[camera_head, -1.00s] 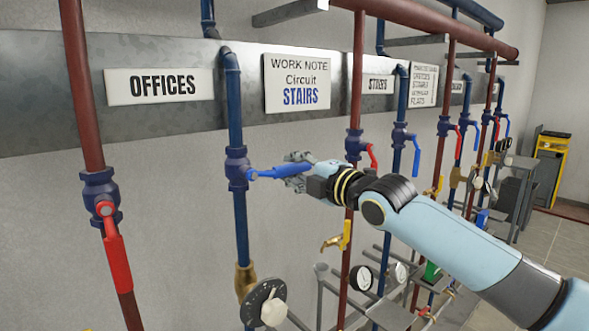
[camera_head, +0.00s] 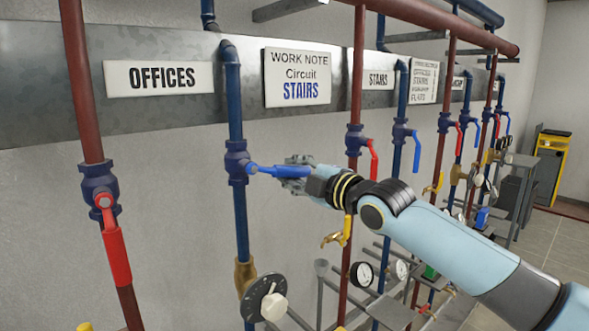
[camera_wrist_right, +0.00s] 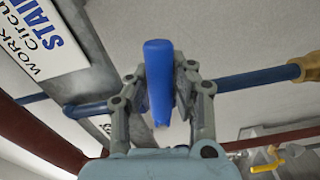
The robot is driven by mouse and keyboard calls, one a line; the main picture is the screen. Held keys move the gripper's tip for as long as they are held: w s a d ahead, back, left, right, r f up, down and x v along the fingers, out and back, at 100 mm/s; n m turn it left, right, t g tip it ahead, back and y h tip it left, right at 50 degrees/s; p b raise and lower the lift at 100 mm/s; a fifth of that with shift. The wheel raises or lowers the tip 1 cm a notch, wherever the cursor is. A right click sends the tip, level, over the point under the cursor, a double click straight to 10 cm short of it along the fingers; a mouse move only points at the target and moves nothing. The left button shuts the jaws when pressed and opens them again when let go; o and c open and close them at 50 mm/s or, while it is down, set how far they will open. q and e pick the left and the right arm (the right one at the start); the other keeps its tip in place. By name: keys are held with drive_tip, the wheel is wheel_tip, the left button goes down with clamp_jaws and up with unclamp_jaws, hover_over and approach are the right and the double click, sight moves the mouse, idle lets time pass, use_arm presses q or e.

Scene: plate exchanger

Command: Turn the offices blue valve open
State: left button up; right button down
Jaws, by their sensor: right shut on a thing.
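The offices blue valve (camera_head: 237,163) sits on the vertical blue pipe to the right of the OFFICES sign (camera_head: 158,78). Its blue handle (camera_head: 270,171) points right, roughly level and across the pipe. My right gripper (camera_head: 293,172) is shut on the outer part of this handle. In the right wrist view the blue handle (camera_wrist_right: 159,80) stands between the two fingers of my right gripper (camera_wrist_right: 160,90). The valve body is not clear in the wrist view. My left gripper is not in view.
A red-handled valve (camera_head: 115,245) hangs on the red pipe at the left. A black dial with a white knob (camera_head: 268,302) is below the blue valve. More pipes and valves, such as a red handle (camera_head: 373,158), line the wall to the right.

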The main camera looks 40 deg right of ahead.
drive_tip(key=shift+a+f+m+b, duration=0.25)
drive_tip(key=shift+f+m+b, duration=0.05)
drive_tip(key=shift+f+m, duration=0.65)
drive_tip(key=shift+s+a+f+m, duration=0.1)
drive_tip(key=shift+a+f+m, duration=1)
drive_tip(key=shift+m, duration=1.2)
drive_tip(key=shift+s+a+f+m, duration=0.15)
drive_tip(key=shift+a+f+m, duration=0.5)
drive_tip(key=shift+a+m, duration=1.3)
drive_tip(key=shift+s+a+f+m, duration=0.1)
drive_tip(key=shift+a+f+m, duration=0.85)
drive_tip(key=shift+m, duration=1.65)
drive_tip(key=shift+a+r, duration=0.1)
drive_tip(key=c, duration=1.1)
unclamp_jaws()
drive_tip(key=shift+r, duration=0.1)
